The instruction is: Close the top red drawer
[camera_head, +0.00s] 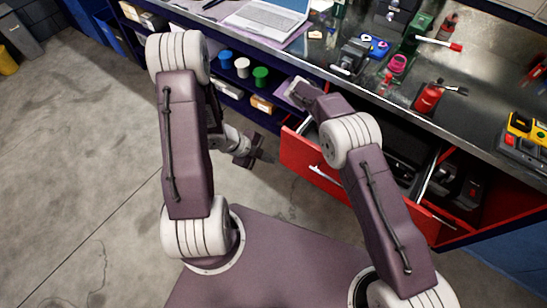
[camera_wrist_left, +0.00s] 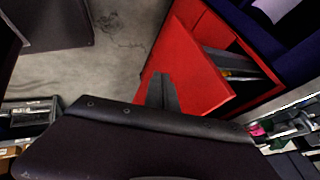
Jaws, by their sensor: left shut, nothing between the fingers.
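The red drawer (camera_head: 303,155) stands pulled out from under the bench top. Its front, with a pale handle (camera_head: 326,175), faces the floor side, and my right arm covers part of it. In the left wrist view the red front (camera_wrist_left: 196,62) fills the middle, with the open drawer's inside at its right. My left gripper (camera_head: 256,158) is shut and empty, just left of the drawer front. Its fingers show in the left wrist view (camera_wrist_left: 162,88) against the red front; whether they touch it I cannot tell. My right gripper's fingers are hidden behind its arm.
The bench top (camera_head: 400,98) carries a laptop (camera_head: 268,18), a red bottle (camera_head: 427,97) and several tools. A shelf below it holds blue, white and green spools (camera_head: 261,76). Bare concrete floor (camera_head: 80,180) lies open at the left.

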